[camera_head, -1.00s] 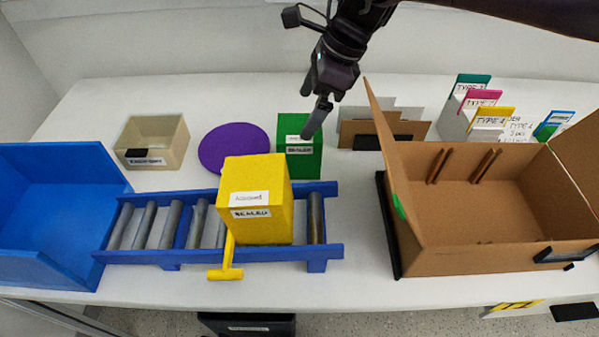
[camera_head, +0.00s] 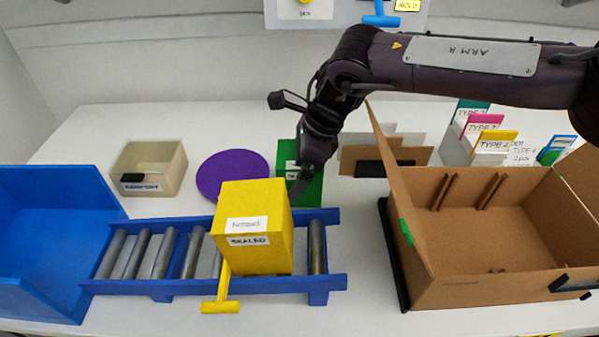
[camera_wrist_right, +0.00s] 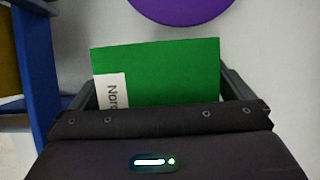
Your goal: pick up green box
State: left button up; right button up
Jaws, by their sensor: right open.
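The green box (camera_head: 311,188) stands on the table behind the yellow box and the conveyor, partly hidden by my right gripper in the head view. In the right wrist view the green box (camera_wrist_right: 165,70) lies between the two fingers, with part of a white label showing on it. My right gripper (camera_head: 301,188) is open and reaches down at the green box, its fingers on either side of it. I cannot tell whether the fingers touch it. My left gripper is not in view.
The yellow box (camera_head: 255,225) sits on the blue roller conveyor (camera_head: 165,285) in front. A purple disc (camera_head: 232,172) lies left of the green box. A beige bin (camera_head: 150,168) and blue bin (camera_head: 45,240) are further left. An open cardboard carton (camera_head: 470,290) stands at the right.

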jog(key=c, duration=1.1)
jog(key=shift+r, duration=0.1)
jog(key=shift+c, duration=0.2)
